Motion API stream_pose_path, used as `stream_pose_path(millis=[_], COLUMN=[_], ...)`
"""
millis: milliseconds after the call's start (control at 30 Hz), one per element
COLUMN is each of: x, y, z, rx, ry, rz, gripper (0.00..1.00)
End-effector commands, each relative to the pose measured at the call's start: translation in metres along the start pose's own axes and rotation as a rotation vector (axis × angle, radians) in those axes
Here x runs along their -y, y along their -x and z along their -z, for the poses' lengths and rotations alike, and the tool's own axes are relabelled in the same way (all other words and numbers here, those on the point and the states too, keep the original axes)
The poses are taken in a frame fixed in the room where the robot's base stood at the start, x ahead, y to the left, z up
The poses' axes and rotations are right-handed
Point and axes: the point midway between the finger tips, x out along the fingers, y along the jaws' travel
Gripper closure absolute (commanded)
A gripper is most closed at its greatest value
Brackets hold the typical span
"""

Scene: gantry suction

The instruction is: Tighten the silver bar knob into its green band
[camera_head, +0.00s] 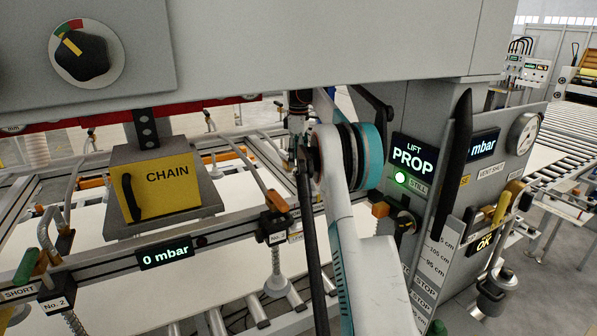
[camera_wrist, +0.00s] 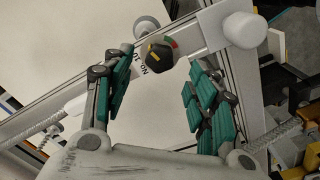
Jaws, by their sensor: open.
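In the wrist view, a dark knob (camera_wrist: 160,57) with a yellow mark sits on a silver bar (camera_wrist: 196,36) beside a "No. 10" label. A small green and red band (camera_wrist: 172,42) shows at the knob's upper right edge. The yellow mark lies left of that band. My gripper (camera_wrist: 162,70) is open, its teal-padded fingers on either side of the knob's place in the picture, with visible gaps. I cannot tell how far off the knob is in depth. In the head view, my arm hides the gripper's fingers, and I cannot make out this knob there.
In the head view, another black knob (camera_head: 82,57) with a coloured band is on the upper grey panel. A yellow CHAIN box (camera_head: 165,185) hangs left, above a "0 mbar" display (camera_head: 165,252). A grey LIFT column (camera_head: 424,140) stands close to my arm's right.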

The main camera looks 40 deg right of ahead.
Motion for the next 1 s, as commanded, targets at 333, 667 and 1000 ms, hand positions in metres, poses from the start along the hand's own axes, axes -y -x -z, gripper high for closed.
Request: stream_pose_path(millis=[333, 667, 1000], x=[0.0, 0.0, 0.0], y=[-0.041, -0.044, -0.044], z=[0.0, 0.0, 0.0], rx=[0.0, 0.0, 0.0], ry=[0.0, 0.0, 0.0], rz=[0.0, 0.0, 0.0], gripper=[0.47, 0.47, 0.92])
